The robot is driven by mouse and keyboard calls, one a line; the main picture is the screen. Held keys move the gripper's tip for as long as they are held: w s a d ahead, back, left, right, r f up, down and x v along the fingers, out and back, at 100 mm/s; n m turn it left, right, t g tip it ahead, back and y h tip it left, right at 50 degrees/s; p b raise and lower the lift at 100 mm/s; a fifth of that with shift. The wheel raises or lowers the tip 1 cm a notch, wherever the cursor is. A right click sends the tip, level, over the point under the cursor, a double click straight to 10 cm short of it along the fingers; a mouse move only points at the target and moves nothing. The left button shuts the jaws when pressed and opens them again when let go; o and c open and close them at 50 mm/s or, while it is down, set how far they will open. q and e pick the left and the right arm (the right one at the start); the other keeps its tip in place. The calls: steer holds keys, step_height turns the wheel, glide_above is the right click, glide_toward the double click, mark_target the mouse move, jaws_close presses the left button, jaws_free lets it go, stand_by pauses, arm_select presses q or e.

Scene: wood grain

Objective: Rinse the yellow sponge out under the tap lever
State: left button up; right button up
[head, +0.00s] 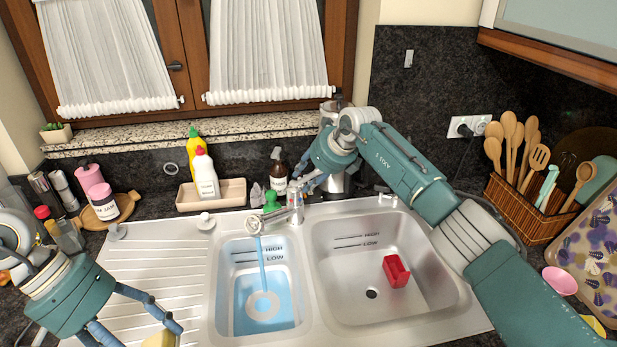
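The yellow sponge (159,340) shows only in part at the bottom edge, next to a finger of my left gripper (140,325). Its lower part and the other fingertip are cut off, so I cannot tell whether the gripper is closed on it. The tap (295,203) stands behind the two basins, its spout over the left basin. A blue stream of water (262,262) falls into the left basin (226,290). My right gripper (304,183) is at the top of the tap, by its lever. Its fingers are small and overlap the lever, so contact and opening are unclear.
A red block-like holder (396,271) lies in the right basin (338,290). Yellow and white bottles (206,174) stand in a tray behind the drainer (160,270), which looks mostly clear. A utensil basket (530,212) is at right; jars (103,201) are at left.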

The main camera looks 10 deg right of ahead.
steer(key=shift+r, duration=0.1)
steer(key=v, duration=1.1)
steer(key=shift+s+d+r, duration=0.2)
steer(key=shift+s+r, duration=0.05)
